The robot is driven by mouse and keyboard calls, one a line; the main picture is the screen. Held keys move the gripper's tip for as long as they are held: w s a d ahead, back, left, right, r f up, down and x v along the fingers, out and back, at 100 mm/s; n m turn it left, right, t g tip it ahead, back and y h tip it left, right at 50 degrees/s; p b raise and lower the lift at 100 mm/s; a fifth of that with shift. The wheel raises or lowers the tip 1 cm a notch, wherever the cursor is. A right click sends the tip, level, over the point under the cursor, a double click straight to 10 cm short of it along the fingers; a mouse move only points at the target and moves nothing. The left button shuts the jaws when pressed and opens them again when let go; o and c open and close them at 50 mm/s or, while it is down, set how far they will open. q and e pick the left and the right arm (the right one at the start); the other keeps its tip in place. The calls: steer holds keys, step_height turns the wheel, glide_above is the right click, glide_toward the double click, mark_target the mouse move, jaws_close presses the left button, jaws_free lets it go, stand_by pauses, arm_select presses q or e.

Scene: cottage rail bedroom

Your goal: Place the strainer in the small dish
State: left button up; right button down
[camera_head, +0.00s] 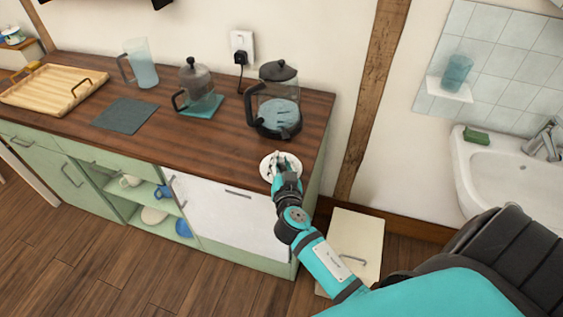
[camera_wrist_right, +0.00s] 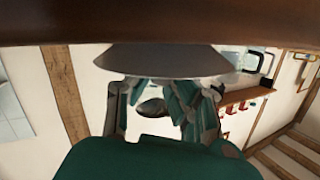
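The small white dish (camera_head: 265,168) stands on the wooden counter near its front right corner. My right gripper (camera_head: 284,166) is right over it and hides part of it. In the right wrist view the dish's grey underside (camera_wrist_right: 165,62) shows beyond my right fingertips (camera_wrist_right: 155,86). A small dark oval piece (camera_wrist_right: 150,107) shows between the fingers, perhaps part of the strainer; I cannot tell whether the fingers grip it. The strainer is not clearly visible in the head view. My left gripper is not in view.
Another pot (camera_head: 197,85), a dark mat (camera_head: 124,114), a glass jug (camera_head: 142,68) and a wooden tray (camera_head: 40,90) are further left. A sink (camera_head: 500,165) is at the right.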

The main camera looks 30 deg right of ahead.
steer(key=c, duration=1.4)
jaws_free()
steer(key=shift+s+a+r, duration=0.15)
steer(key=shift+s+a, duration=0.1)
steer(key=shift+s, duration=0.1)
steer(key=shift+o, duration=0.8)
steer(key=shift+w+d, duration=0.1)
steer(key=shift+w, duration=0.05)
steer(key=b+v, duration=0.3)
steer(key=v, duration=0.9)
